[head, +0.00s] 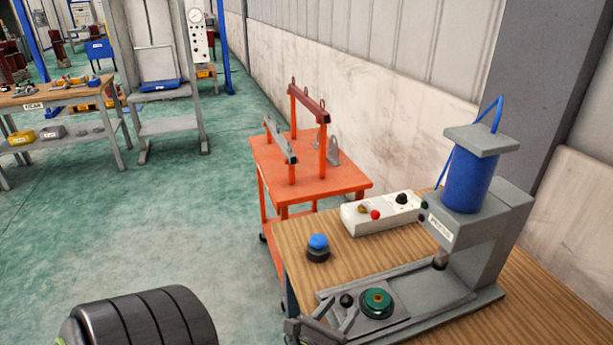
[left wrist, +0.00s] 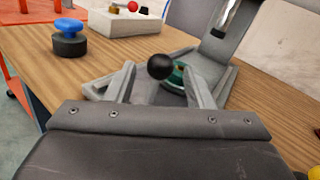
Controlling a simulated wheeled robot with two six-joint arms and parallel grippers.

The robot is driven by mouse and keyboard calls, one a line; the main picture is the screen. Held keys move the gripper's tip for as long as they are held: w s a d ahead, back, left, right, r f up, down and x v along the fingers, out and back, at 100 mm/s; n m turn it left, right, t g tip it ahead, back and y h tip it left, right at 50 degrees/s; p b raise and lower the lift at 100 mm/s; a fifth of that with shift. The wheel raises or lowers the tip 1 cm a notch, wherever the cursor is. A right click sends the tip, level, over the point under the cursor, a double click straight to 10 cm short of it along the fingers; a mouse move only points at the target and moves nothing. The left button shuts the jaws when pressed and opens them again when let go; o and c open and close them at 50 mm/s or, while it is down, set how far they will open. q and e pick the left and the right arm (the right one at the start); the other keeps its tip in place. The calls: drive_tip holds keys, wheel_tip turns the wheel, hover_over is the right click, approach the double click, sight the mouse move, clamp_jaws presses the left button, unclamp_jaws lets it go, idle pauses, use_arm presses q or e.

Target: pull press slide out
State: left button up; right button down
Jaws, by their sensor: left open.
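The press (head: 472,190) stands on the wooden bench, with a blue cylinder on top and a grey base. Its slide (head: 398,309) is a flat plate at the near left end of the base, left of the ram (head: 440,262). A green round part (head: 377,301) sits on the slide. The slide's black knob (head: 346,300) also shows in the left wrist view (left wrist: 160,67). My left gripper (head: 335,318) is open at the slide's left end. In the left wrist view, the knob appears between its fingertips (left wrist: 158,82); I cannot tell whether they touch it. My right gripper is not in view.
A blue push button (head: 318,244) stands on the bench left of the slide. A white control box (head: 382,213) with knobs lies behind it. An orange cart (head: 310,180) with lifting frames is beyond the bench. The green floor at left is open.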

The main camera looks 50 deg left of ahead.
use_arm(q)
drive_tip(key=b+v, duration=1.1)
drive_tip(key=v, duration=0.3)
drive_tip(key=shift+s, duration=0.1)
idle(0.4)
